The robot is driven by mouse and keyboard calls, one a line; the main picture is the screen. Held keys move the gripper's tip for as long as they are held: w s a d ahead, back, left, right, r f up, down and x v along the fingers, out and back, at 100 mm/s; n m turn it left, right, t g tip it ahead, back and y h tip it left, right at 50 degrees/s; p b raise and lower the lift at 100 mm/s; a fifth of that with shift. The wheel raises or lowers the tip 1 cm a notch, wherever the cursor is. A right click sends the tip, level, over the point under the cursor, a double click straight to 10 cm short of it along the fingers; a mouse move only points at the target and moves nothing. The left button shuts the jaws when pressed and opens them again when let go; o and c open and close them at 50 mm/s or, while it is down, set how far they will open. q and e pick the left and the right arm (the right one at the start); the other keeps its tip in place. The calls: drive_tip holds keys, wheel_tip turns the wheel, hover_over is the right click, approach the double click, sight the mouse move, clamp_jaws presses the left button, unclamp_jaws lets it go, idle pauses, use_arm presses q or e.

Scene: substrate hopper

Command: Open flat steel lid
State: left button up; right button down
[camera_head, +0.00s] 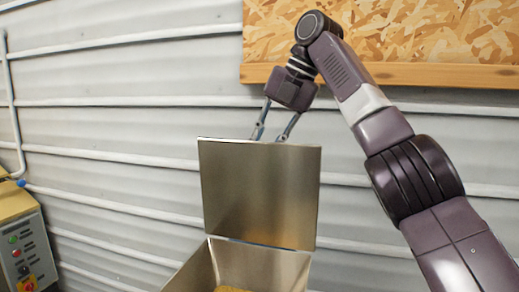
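The flat steel lid (258,192) stands upright, raised along the back of the open steel hopper (190,272). Some brown-yellow material (232,289) shows inside the hopper at the bottom of the view. My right gripper (270,136) is at the lid's top edge, pointing down. Its two fingers are apart and their tips are hidden behind the lid, so I cannot tell if they touch it. My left gripper is not in view.
A corrugated grey wall (110,120) is behind the hopper. A wood-chip board (430,40) with a wooden edge hangs at upper right. A control box (25,250) with buttons stands at lower left, beside a grey pipe (12,100).

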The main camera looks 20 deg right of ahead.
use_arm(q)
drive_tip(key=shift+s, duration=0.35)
use_arm(e)
drive_tip(key=shift+f, duration=0.1)
drive_tip(key=c, duration=1.8)
unclamp_jaws()
drive_tip(key=shift+o, duration=0.7)
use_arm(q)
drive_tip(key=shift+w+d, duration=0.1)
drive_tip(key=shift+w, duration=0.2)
use_arm(e)
drive_tip(key=shift+w, duration=0.1)
